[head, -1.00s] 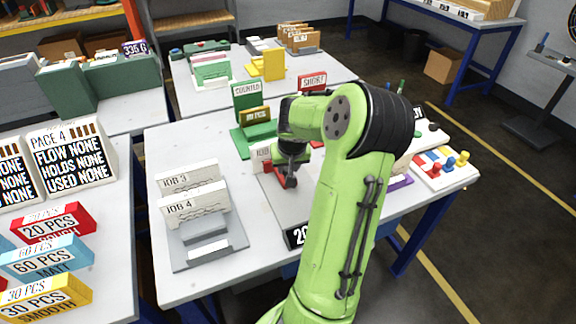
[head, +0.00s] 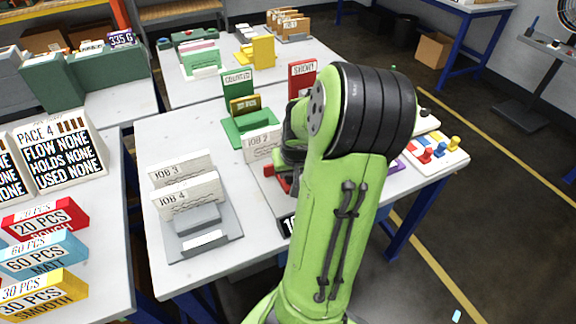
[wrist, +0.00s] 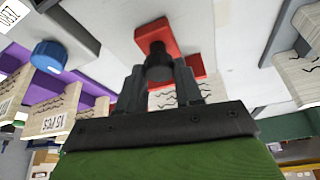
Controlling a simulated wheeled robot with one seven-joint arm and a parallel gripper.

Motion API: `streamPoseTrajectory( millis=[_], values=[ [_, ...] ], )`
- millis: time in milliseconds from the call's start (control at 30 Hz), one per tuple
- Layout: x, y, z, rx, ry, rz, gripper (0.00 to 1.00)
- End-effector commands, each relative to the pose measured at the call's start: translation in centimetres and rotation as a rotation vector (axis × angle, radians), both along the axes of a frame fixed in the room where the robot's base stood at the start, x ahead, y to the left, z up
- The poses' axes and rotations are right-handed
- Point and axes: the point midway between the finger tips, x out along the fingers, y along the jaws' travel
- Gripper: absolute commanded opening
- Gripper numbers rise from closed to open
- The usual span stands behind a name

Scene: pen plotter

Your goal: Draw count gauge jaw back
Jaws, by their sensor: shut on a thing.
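The count gauge is a grey plate (head: 262,192) on the middle table with a black number display (head: 287,225) at its front edge. Only a leading "1" of the display shows past my arm. Its red jaw (head: 279,178) is partly hidden behind my arm in the head view. In the wrist view the red jaw (wrist: 154,36) carries a dark round knob. My gripper (wrist: 159,74) is shut on that knob, a finger on each side. A pale card with wavy lines (wrist: 172,97) lies beyond the fingers. In the head view my arm hides the gripper's tips.
JOB 3 and JOB 4 cards (head: 188,192) stand in a grey holder to the left. A green COUNTED stand (head: 238,85) and a red SHORT sign (head: 302,76) are behind. A pegged tray (head: 448,153) is at right.

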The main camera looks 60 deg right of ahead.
Motion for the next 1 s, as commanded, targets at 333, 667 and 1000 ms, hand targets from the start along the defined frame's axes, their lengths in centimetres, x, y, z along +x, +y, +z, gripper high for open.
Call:
streamPoseTrajectory(
  millis=[333, 667, 1000],
  values=[
    [-0.2, 0.1, -0.2, 0.006, 0.008, -0.004, 0.61],
    [-0.7, 0.5, 1.9, 0.001, 0.006, -0.004, 0.61],
    [-3.3, 3.0, 11.0, 0.0, 0.007, -0.005, 0.61]
  ],
)
